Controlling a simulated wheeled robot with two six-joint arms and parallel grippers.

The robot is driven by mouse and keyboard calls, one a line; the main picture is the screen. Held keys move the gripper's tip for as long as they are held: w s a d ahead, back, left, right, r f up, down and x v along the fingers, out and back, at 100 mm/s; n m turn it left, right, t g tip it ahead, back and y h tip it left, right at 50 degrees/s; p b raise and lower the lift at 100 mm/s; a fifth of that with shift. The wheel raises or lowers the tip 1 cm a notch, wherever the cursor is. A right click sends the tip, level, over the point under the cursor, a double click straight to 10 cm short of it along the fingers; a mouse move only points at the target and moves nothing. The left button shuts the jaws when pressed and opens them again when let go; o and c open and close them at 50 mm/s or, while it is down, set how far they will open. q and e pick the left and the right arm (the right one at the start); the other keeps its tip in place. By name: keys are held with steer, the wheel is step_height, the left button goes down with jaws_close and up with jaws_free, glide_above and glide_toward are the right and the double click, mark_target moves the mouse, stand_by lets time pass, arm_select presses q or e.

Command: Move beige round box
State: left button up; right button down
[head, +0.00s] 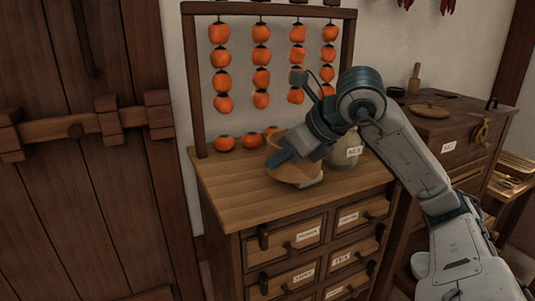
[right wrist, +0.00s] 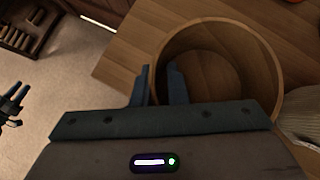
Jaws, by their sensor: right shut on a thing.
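The beige round box (head: 297,175) is an open, round wooden tub at the front of the cabinet top, partly hidden by my right arm. In the head view it looks tilted, and I cannot tell whether its base touches the top. My right gripper (head: 283,157) is at its rim. In the right wrist view the gripper (right wrist: 160,85) has one finger inside the box (right wrist: 268,65) and one outside, shut on its wall. The box looks empty. A dark shape at the left edge of that view looks like my left gripper (right wrist: 13,103); its jaws are unclear.
The cabinet top (head: 228,184) is clear at its left front. Several orange persimmons (head: 225,143) lie behind, under hanging strings of them (head: 261,55). A labelled pale jar (head: 346,150) stands close right of the box. A darker chest (head: 455,125) stands further right.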

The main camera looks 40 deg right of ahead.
mark_target(272, 136)
steer(key=w, duration=0.2)
steer(key=w+d+p, duration=0.1)
steer(key=w, duration=0.2)
steer(key=shift+d+f, duration=0.15)
steer(key=shift+d, duration=0.05)
steer(key=w, duration=0.2)
steer(key=w+d, duration=0.1)
steer(key=shift+w+d+f, duration=0.1)
steer(key=shift+w+f, duration=0.15)
steer(key=shift+w, duration=0.05)
steer(key=shift+w+f, duration=0.1)
steer(key=shift+w, duration=0.05)
step_height(272, 136, down, 2)
steer(key=shift+f+b, duration=0.15)
steer(key=shift+b, duration=0.15)
steer(key=shift+d+f, duration=0.1)
steer(key=shift+f, duration=0.4)
arm_select(q)
steer(key=s+f+g, duration=0.2)
steer(key=f, duration=0.1)
steer(key=shift+s+d, duration=0.2)
steer(key=shift+w+r, duration=0.1)
arm_select(e)
steer(key=shift+f, duration=0.1)
